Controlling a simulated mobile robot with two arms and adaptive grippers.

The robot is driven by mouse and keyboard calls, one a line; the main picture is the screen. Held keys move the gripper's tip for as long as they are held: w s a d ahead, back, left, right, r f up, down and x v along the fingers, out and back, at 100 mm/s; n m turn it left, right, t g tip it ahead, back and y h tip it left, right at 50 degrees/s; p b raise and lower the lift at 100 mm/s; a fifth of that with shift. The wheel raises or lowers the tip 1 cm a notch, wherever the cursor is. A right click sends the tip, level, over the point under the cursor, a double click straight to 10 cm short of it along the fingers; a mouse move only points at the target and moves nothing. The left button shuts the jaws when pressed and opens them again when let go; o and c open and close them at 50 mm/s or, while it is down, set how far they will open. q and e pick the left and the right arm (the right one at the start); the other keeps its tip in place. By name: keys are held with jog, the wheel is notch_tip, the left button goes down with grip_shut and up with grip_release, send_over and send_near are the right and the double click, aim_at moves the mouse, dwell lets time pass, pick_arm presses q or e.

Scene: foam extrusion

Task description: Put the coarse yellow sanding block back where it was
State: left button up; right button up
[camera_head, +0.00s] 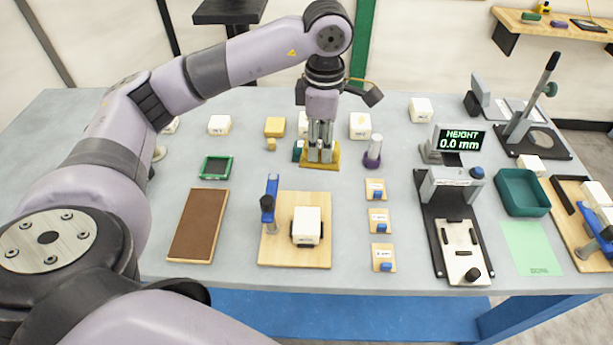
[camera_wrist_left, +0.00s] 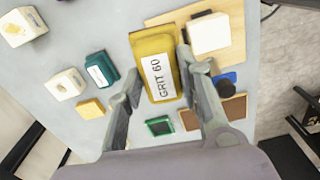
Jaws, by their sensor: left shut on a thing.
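The yellow sanding block (camera_wrist_left: 157,68) carries a white label reading "GRIT 60" in the left wrist view. It lies between the two fingers of my left gripper (camera_wrist_left: 160,85), which is shut on it. In the head view the left gripper (camera_head: 320,152) points down over the back middle of the table, with the yellow block (camera_head: 320,164) at its fingertips. I cannot tell whether the block touches the table. A green labelled block (camera_wrist_left: 102,70) is beside it, mostly hidden behind the gripper in the head view. My right gripper is not in view.
A purple-and-white cylinder (camera_head: 373,150) stands close right of the gripper. Another yellow block (camera_head: 275,127) and a white block (camera_head: 360,125) are nearby. In front are a green tray (camera_head: 216,167), a brown board (camera_head: 198,226) and a wooden clamp board (camera_head: 285,250).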

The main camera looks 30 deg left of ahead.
pick_arm(q)
jog(key=w+a+r+n, duration=0.2)
jog(key=a+n, duration=0.1)
jog(key=n, duration=0.7)
jog(key=w+a+r+n, duration=0.3)
jog(key=a+n, duration=0.1)
jog(key=n, duration=0.5)
jog(key=f, duration=0.6)
jog(key=f+p, duration=0.1)
jog(key=f, duration=0.6)
jog(key=f+p, duration=0.1)
jog(key=f, duration=0.5)
jog(key=shift+s+f, duration=0.25)
jog(key=shift+f, duration=0.05)
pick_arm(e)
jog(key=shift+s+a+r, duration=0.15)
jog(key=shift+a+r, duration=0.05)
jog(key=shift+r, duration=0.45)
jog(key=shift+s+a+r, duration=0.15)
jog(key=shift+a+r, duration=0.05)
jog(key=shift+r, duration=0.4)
